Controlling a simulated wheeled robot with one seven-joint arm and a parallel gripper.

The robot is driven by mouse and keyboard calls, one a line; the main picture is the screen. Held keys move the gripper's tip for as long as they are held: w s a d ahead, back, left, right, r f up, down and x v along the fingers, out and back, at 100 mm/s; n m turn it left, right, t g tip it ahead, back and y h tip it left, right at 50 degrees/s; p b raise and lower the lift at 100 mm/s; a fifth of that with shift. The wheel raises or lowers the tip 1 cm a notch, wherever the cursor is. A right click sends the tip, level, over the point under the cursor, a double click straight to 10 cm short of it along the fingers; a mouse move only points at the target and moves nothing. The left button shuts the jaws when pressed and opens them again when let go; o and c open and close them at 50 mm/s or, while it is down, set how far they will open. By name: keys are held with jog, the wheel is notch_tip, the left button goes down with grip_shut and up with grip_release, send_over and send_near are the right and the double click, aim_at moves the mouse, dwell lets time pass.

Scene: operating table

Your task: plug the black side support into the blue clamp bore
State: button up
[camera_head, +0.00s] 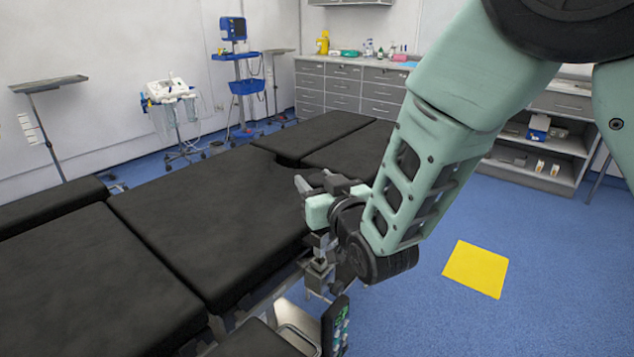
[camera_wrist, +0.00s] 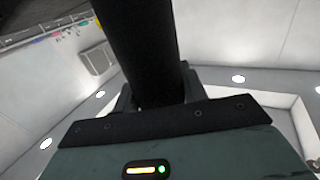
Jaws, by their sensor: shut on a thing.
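The black side support (camera_wrist: 140,45) fills the upper middle of the wrist view as a thick dark bar. My gripper (camera_wrist: 160,92) is shut on it, with a finger on each side of the bar. In the head view my gripper (camera_head: 322,186) is at the near right edge of the operating table, and I cannot make out the support's far end there. A grey clamp-like fitting (camera_head: 319,270) shows below my wrist at the table's side. I see no clear blue on it, and its bore is not visible. Whether the support touches it I cannot tell.
The black-padded operating table (camera_head: 205,220) spans the left and middle. A hand control (camera_head: 336,325) hangs below the fitting. A yellow square (camera_head: 476,268) lies on open blue floor at right. Cabinets (camera_head: 350,88) and a blue equipment stand (camera_head: 240,85) are farther back.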

jog(key=shift+f+b, duration=1.55)
jog(key=o, duration=1.2)
jog(key=p+v, duration=1.6)
jog(key=v, duration=0.1)
jog(key=shift+s+r, duration=0.15)
jog(key=shift+s, duration=0.05)
jog(key=shift+d, duration=0.15)
